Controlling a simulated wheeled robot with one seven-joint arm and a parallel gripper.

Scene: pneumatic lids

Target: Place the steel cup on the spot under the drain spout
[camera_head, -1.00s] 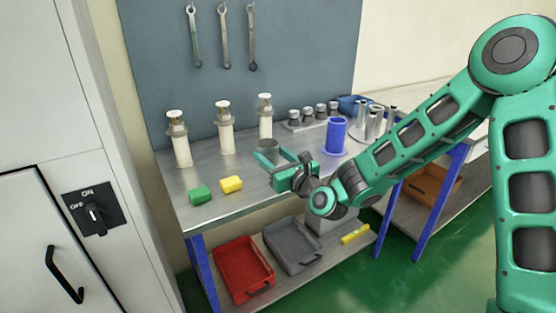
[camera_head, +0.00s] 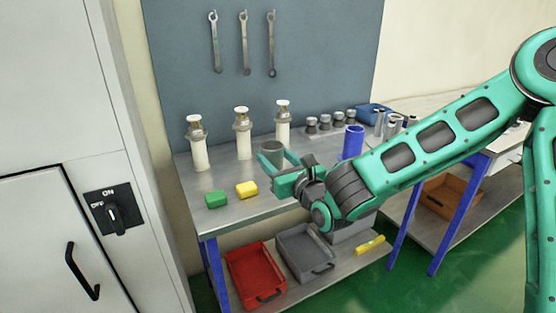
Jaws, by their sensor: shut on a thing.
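The steel cup (camera_head: 272,147) is a grey, open-topped cup, upright between the fingers of my gripper (camera_head: 272,158). My gripper is shut on it over the metal bench (camera_head: 230,212), behind and right of the yellow block. Whether the cup's base touches the bench is hidden by the fingers. Three white cylinders with metal collars, at left (camera_head: 199,150), middle (camera_head: 243,140) and right (camera_head: 283,125), stand along the back. The cup is in front of the right one. I cannot make out a drain spout or a marked spot under it.
A green block (camera_head: 216,199) and a yellow block (camera_head: 247,190) lie at the front left of the bench. A blue cylinder (camera_head: 353,142) stands right of my gripper, with several small metal-capped items (camera_head: 324,122) behind. Red (camera_head: 250,260) and grey (camera_head: 300,250) trays sit on the lower shelf.

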